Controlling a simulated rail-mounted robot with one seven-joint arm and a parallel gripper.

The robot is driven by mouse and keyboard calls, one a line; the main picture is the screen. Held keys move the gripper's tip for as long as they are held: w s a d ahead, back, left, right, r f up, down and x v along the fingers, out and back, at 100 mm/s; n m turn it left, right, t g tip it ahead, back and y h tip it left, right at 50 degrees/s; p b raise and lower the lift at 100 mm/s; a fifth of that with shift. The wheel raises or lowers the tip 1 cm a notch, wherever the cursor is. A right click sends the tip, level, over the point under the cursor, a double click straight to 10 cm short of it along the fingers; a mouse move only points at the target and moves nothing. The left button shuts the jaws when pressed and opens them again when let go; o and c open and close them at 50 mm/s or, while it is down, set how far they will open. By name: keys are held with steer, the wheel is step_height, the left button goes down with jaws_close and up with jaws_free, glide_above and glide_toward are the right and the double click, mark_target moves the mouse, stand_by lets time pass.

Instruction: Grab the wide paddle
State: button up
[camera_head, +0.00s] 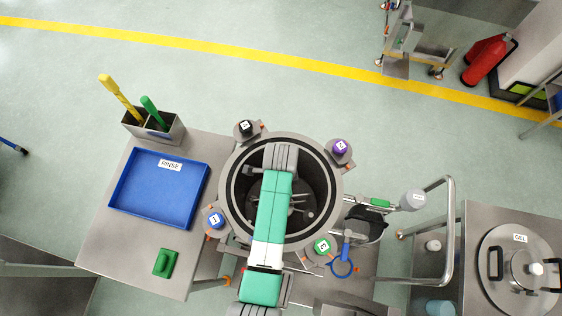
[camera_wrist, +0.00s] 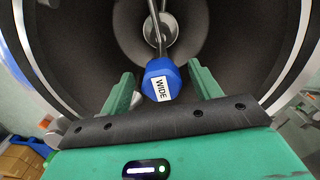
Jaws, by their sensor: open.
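The wide paddle (camera_wrist: 160,80) shows in the wrist view as a blue grip with a white "WIDE" label and a metal shaft running down into the vessel. My gripper (camera_wrist: 161,69) is open, with one green finger on each side of the blue grip; I cannot tell whether either touches it. The dark-walled round vessel (camera_wrist: 75,40) surrounds the paddle. In the head view my arm reaches over the vessel (camera_head: 330,205) and hides the paddle and my fingers.
Numbered colored knobs, such as the purple one (camera_head: 340,146), ring the vessel's rim. A blue RINSE tray (camera_head: 137,205), a green block (camera_head: 165,263) and a holder (camera_head: 170,135) with yellow and green handles stand left. A metal rail (camera_head: 450,230) and lidded GEL vessel (camera_head: 500,245) stand right.

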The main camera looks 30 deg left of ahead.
steer(key=shift+f, duration=0.8)
jaws_close()
steer(key=shift+w, duration=0.1)
steer(key=shift+r, duration=0.1)
step_height(320, 180, up, 10)
